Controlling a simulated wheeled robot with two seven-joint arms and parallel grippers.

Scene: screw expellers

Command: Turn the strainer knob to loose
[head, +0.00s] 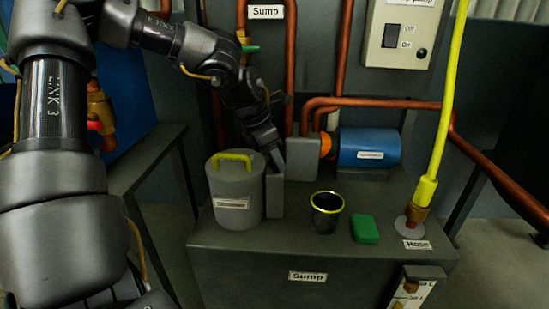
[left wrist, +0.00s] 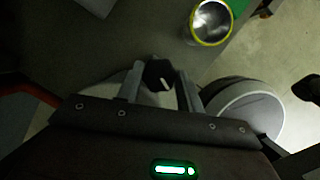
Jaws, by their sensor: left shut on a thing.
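My left gripper (head: 277,160) reaches down from above, beside the grey lidded canister (head: 232,207) with the yellow handle (head: 233,157). Its fingertips are at the top of a small grey block (head: 274,196) right of the canister. In the left wrist view, my left gripper (left wrist: 161,88) has its two fingers on either side of a black knob (left wrist: 158,73) with a pale pointer mark. It is shut on this knob. The knob is hidden in the head view. The canister's label is too small to read. My right gripper is not in view.
A black cup (head: 327,214) with a yellow rim, a green block (head: 365,229) and a yellow hose (head: 424,190) stand on the grey sump top (head: 300,236). Behind are a blue motor (head: 368,148), copper pipes (head: 380,104) and a switch box (head: 402,37).

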